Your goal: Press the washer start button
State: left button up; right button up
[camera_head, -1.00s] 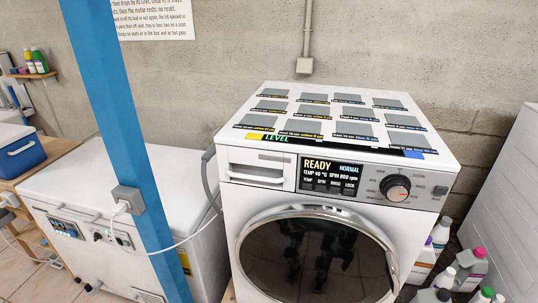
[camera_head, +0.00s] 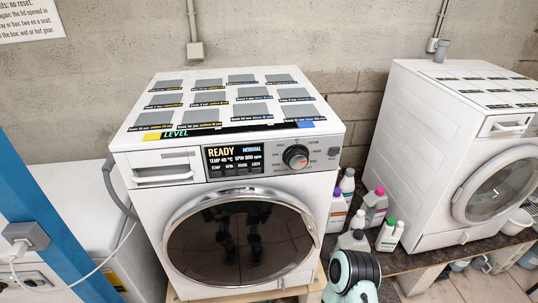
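The white washer (camera_head: 128,158) stands in the middle of the head view, upright, with its round dark glass door (camera_head: 240,245) closed. Its lit display (camera_head: 234,158) reads READY, NORMAL, TEMP 40 °C and SPIN 800 rpm. A black round dial (camera_head: 297,157) with a red mark is right of the display. A small dark button (camera_head: 333,152) sits right of the dial at the panel's right end; I cannot read its label. Neither gripper shows. A mint-green and black part at the bottom edge, right of the door, looks like one of my arm links.
A second white washer (camera_head: 414,135) stands at the right on a dark-topped platform (camera_head: 440,259). Several detergent bottles (camera_head: 374,205) fill the gap between the washers. A blue post (camera_head: 45,235) with a grey socket box (camera_head: 26,236) and cable is at the left.

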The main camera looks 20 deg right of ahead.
aim_at(334, 150)
jog(key=z, duration=1.35)
